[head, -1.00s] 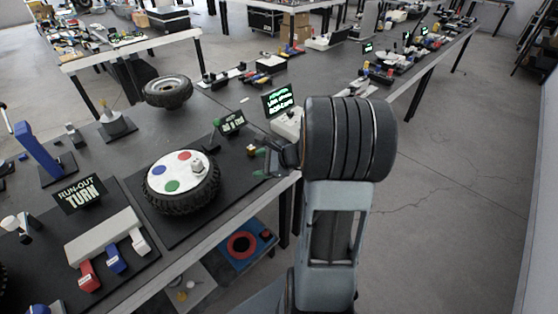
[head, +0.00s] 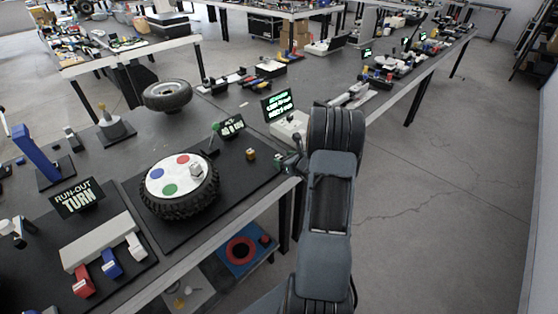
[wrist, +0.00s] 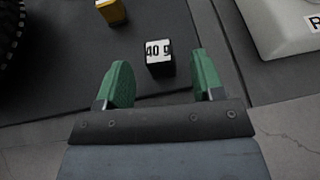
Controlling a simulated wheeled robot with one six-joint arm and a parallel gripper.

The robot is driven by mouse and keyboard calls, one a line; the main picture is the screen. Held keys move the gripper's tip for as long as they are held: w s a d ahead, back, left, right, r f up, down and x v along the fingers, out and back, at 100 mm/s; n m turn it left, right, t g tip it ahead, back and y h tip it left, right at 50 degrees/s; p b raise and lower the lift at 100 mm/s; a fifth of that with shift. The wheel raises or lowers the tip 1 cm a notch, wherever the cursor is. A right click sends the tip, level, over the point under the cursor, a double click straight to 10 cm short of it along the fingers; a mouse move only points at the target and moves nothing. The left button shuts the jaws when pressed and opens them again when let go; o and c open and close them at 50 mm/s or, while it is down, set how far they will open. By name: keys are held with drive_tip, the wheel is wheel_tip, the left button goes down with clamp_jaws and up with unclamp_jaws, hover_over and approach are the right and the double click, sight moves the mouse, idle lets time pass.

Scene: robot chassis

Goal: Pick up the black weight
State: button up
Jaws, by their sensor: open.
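The black weight (wrist: 159,57) is a small dark block with a white "40 g" label, lying on the dark mat in the wrist view. It sits just beyond and between the green fingertips of my gripper (wrist: 163,80), with gaps to both fingers. My gripper is open and empty. In the head view my gripper (head: 279,160) is low at the right edge of the mat, and I cannot make out the black weight there.
A yellow-orange block (head: 251,154) stands left of my gripper. A tyre with a white disc (head: 180,187) and a small block on top is farther left. The table's front edge is close by.

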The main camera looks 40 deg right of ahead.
sight(279, 157)
drive_tip(key=shift+p+x, duration=0.5)
drive_tip(key=shift+x, duration=2.2)
drive_tip(key=shift+r, duration=0.15)
drive_tip(key=shift+c, duration=0.3)
drive_tip(key=c, duration=0.9)
drive_tip(key=shift+r, duration=0.15)
drive_tip(key=shift+c, duration=0.2)
